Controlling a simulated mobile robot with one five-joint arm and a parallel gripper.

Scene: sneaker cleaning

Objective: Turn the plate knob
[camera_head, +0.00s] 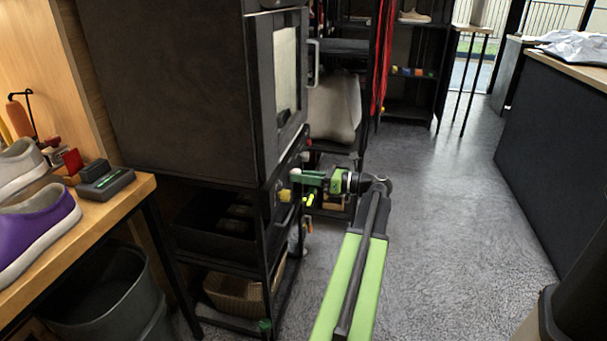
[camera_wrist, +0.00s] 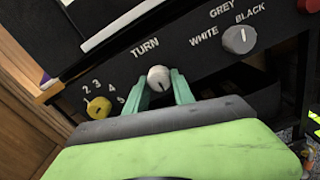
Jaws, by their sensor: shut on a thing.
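The black control panel (camera_wrist: 120,62) fills the top of the wrist view, with white lettering. A round whitish knob (camera_wrist: 159,75) sits below the word TURN, with a dark mark on its face. My gripper (camera_wrist: 160,87) has its two green fingers on either side of this knob, shut on it. A yellow knob (camera_wrist: 98,107) with numbers around it is to the left. A grey knob (camera_wrist: 239,39) marked WHITE, GREY and BLACK is to the right. In the head view my gripper (camera_head: 297,176) reaches left to the machine's front, and the held knob cannot be made out.
The dark machine (camera_head: 170,90) with a glazed door (camera_head: 287,75) stands above the panel. A wooden table (camera_head: 120,200) with a purple sneaker (camera_head: 35,230) is at left. A wicker basket (camera_head: 235,293) sits low on the rack. Grey floor (camera_head: 450,230) is open at right.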

